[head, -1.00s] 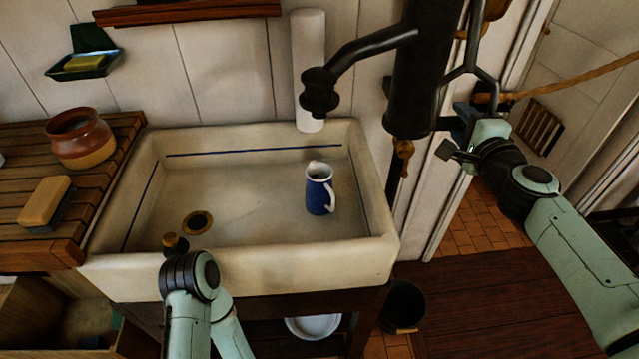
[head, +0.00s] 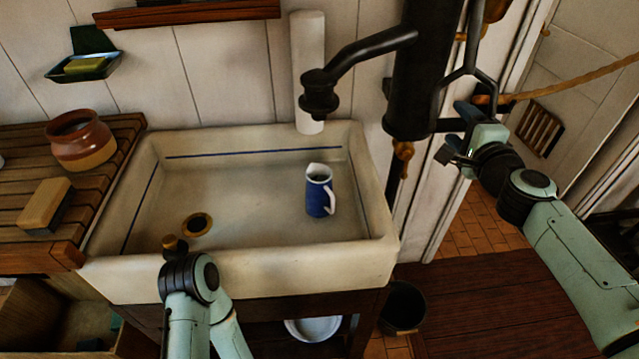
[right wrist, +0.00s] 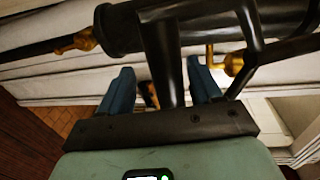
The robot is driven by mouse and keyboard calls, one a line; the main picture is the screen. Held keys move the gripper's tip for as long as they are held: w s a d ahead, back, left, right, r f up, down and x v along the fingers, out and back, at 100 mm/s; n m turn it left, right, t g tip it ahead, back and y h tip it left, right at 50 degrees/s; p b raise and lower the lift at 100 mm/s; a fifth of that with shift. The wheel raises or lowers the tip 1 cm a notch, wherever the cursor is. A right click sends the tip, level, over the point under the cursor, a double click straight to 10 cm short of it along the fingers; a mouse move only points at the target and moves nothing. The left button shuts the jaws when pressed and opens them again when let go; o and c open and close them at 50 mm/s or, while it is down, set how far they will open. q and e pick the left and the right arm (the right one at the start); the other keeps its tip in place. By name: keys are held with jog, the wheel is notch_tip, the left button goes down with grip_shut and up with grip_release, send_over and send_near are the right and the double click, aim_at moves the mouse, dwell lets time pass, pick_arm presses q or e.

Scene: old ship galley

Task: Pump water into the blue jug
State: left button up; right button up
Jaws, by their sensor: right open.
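The blue jug (head: 319,193) with a white rim and handle stands upright in the pale sink (head: 240,272), toward its right side. The black pump (head: 420,75) stands behind the sink's right end. In the head view its spout (head: 320,98) is above the jug. The forked black pump handle (head: 471,72) hangs right of the pump body. My right gripper (head: 456,132) is open at the handle's lower end. In the right wrist view a black handle bar (right wrist: 160,50) lies between the open fingers (right wrist: 160,85); I cannot tell whether they touch it. My left gripper is not visible.
A brass drain (head: 197,224) is in the sink. A clay pot (head: 80,140) and a brush (head: 45,204) are on the wooden rack at left. A dark bucket (head: 403,307) stands below the sink's right end. A rope (head: 570,80) hangs at the right.

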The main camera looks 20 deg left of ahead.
jog(key=shift+s+d+r, duration=0.15)
jog(key=shift+s+d, duration=0.05)
jog(key=shift+s, duration=0.35)
jog(key=b+v, duration=0.2)
jog(key=v, duration=0.7)
jog(key=shift+r, duration=0.1)
